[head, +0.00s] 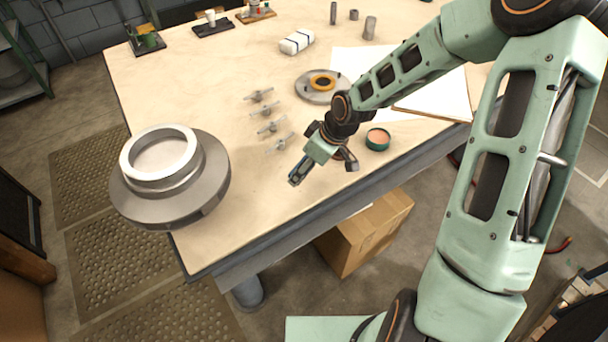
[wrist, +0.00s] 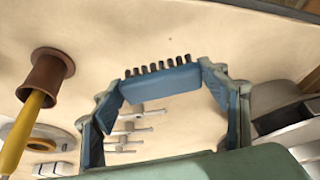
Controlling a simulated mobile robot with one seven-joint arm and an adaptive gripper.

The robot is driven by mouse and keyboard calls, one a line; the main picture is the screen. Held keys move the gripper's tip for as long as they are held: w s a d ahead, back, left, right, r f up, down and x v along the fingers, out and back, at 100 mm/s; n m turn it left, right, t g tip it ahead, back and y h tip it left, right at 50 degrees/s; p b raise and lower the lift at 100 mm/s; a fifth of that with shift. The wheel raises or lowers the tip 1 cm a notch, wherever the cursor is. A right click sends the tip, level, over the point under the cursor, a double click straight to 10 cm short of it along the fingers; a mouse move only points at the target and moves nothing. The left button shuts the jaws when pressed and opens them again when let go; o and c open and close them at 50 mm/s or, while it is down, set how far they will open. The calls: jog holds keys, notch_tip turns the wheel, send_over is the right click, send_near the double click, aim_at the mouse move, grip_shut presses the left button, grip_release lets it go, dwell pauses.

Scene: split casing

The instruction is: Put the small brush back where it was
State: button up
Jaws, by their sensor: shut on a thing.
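My gripper (wrist: 164,78) shows in the wrist view with its fingers set wide apart. Between their tips is a blue block with a row of short dark bristles, which I take for the small brush (wrist: 160,85). The bristles point away from my palm, toward the table edge at the top of that view. In the head view my gripper hangs over the front part of the workbench (head: 230,75), right of the flanged casing. The brush is hard to make out there, and its height above the bench is unclear.
The flanged casing (head: 170,178) stands at the bench's left corner. Several small clamps (head: 268,128) lie behind my gripper. A disc with an orange ring (head: 308,90) is farther back, a green tin (head: 377,144) at right. A brown piece (wrist: 45,72) with a yellow handle stands nearby.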

aim_at(304, 182)
jog(key=shift+w+a+f, duration=0.2)
jog(key=shift+w+f, duration=0.35)
jog(key=shift+f, duration=0.15)
jog(key=shift+w+f, duration=0.2)
jog(key=shift+f, duration=1.5)
jog(key=shift+f, duration=0.15)
jog(key=o, duration=1.3)
jog(key=p+v, duration=0.1)
jog(key=v, duration=1.1)
jog(key=shift+p, duration=0.3)
jog(key=shift+w, duration=0.1)
